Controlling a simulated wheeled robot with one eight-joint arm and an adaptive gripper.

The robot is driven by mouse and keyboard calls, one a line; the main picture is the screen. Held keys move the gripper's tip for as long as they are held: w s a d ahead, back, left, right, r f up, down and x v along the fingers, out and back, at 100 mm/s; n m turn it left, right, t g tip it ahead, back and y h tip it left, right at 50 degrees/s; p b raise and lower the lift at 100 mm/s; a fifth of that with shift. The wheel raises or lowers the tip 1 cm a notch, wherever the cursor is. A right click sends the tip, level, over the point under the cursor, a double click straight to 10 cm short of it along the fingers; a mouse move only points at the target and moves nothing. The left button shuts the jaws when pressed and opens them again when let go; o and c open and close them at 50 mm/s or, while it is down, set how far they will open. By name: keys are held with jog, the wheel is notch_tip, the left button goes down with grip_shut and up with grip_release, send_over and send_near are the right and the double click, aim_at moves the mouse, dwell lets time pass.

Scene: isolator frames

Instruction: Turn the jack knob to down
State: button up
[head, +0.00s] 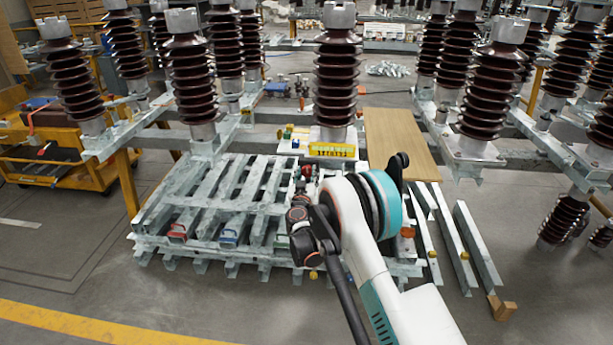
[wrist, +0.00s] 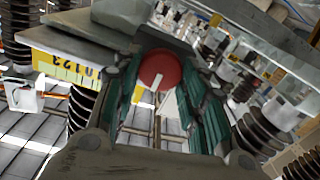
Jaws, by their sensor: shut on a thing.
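The round red knob (wrist: 160,66) shows in the wrist view between my two fingers, with a narrow white strip below it. My gripper (wrist: 163,77) has its teal-lined fingers on either side of the knob and is shut on it. In the head view my gripper (head: 307,177) is in front of the yellow labelled base of the middle insulator, above the metal frames. The knob cannot be made out clearly there, and its turn position cannot be told. The jack body is mostly hidden by my arm.
A plate with a yellow numbered label (wrist: 65,73) is close on the left in the wrist view. Tall brown insulators (head: 335,80) stand around. Grey metal frames (head: 215,205) lie below my gripper. A yellow cart (head: 60,150) is at the left. Front-left floor is clear.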

dwell(0.4)
jog(key=o, duration=1.1)
jog(key=shift+c, duration=0.2)
jog(key=shift+s, duration=0.1)
jog(key=s, duration=1.1)
jog(key=shift+s+a, duration=0.2)
jog(key=shift+s, duration=0.2)
